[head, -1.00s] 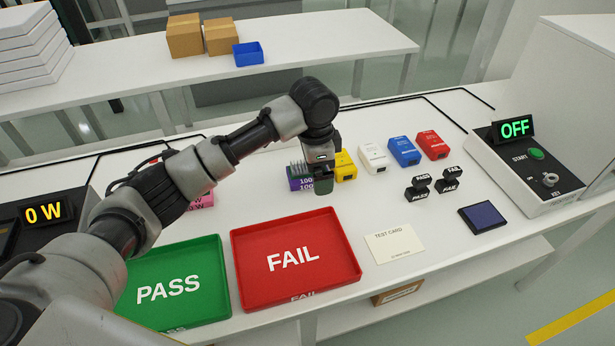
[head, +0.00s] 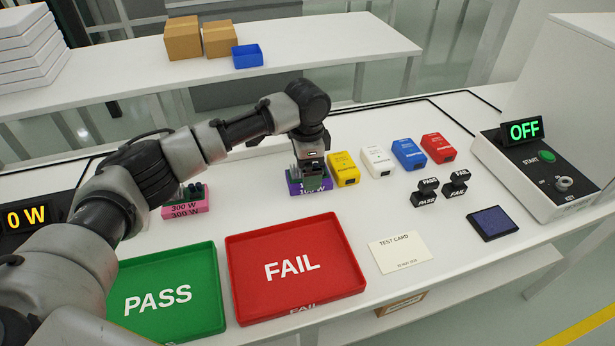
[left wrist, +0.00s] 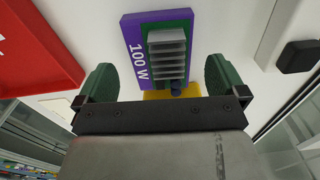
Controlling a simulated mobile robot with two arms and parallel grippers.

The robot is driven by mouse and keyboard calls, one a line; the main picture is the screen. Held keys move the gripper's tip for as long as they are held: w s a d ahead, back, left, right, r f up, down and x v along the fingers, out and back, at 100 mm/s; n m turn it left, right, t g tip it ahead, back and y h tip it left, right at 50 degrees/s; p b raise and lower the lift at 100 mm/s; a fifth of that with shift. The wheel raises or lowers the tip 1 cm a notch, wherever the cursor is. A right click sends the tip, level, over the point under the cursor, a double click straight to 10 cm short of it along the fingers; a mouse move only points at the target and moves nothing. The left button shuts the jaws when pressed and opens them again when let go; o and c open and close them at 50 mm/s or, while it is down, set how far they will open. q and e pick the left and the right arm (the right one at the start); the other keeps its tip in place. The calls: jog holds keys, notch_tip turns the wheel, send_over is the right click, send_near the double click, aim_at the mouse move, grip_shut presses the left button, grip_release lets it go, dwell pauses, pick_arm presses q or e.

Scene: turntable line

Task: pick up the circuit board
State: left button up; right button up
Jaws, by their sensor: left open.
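A circuit board with a grey finned heatsink and a blue round part (left wrist: 168,48) sits on a purple block marked 100 W (head: 294,188). The block also shows in the left wrist view (left wrist: 134,48). My left gripper (head: 314,175) is open over this board and partly hides it in the head view. In the left wrist view its two green fingers (left wrist: 160,80) stand apart, one to each side of the board's near end, with no visible grip. Another board with dark parts sits on a pink block marked 300 W (head: 186,210), partly behind my left arm. My right gripper is not in view.
A green PASS tray (head: 215,318) and a red FAIL tray (head: 352,284) lie in front. Yellow (head: 344,166), white, blue and red boxes stand right of the gripper. Black stamps (head: 425,199), a test card (head: 398,252) and a dark pad (head: 492,222) lie farther right.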

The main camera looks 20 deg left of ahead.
pick_arm(q)
notch_tip(320, 180, down, 2)
jog(key=shift+f, duration=0.1)
jog(key=c, duration=1)
jog(key=shift+c, duration=0.2)
